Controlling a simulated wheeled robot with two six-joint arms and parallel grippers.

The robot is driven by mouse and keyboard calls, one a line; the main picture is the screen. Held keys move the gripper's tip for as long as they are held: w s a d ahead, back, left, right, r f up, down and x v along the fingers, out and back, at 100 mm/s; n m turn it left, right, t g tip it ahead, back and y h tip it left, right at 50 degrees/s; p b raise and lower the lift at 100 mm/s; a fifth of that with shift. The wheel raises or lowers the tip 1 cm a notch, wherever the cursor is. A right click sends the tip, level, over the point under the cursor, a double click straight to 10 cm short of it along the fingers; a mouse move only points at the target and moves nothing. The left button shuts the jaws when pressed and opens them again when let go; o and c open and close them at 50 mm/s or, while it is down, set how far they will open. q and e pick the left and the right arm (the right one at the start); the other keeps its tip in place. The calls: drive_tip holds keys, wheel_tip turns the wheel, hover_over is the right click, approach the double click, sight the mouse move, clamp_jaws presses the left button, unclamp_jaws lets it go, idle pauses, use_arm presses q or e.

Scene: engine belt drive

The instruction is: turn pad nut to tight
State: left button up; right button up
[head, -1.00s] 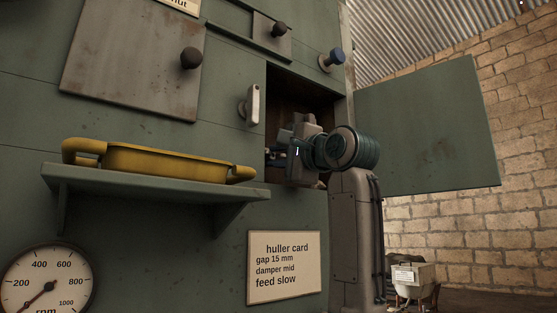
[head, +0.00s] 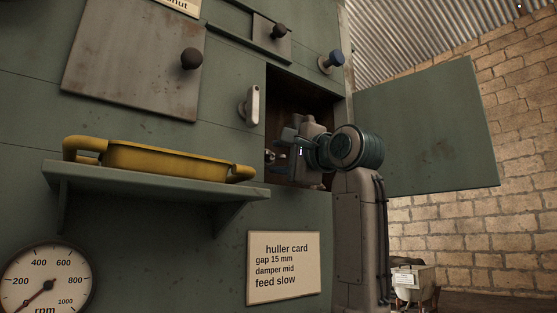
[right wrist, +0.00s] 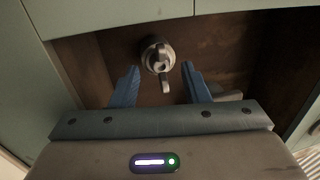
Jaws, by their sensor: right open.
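The pad nut (right wrist: 158,58) shows in the right wrist view as a round grey metal piece with a small lever-like wing, on the brown inner wall of an open compartment. My right gripper (right wrist: 160,83) is open, its two blue fingers on either side below the nut, apart from it and holding nothing. In the head view my right gripper (head: 282,160) reaches into the open compartment (head: 305,90), and a small light metal piece shows at its fingertips. My arm hides much of the compartment. My left gripper is in neither view.
The green door (head: 425,125) stands open at the right. A yellow tray (head: 165,158) sits on a shelf (head: 150,182) at the left. A huller card (head: 284,268) hangs below.

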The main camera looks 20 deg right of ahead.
drive_tip(key=b+v, duration=0.4)
drive_tip(key=v, duration=0.6)
drive_tip(key=shift+w, duration=0.15)
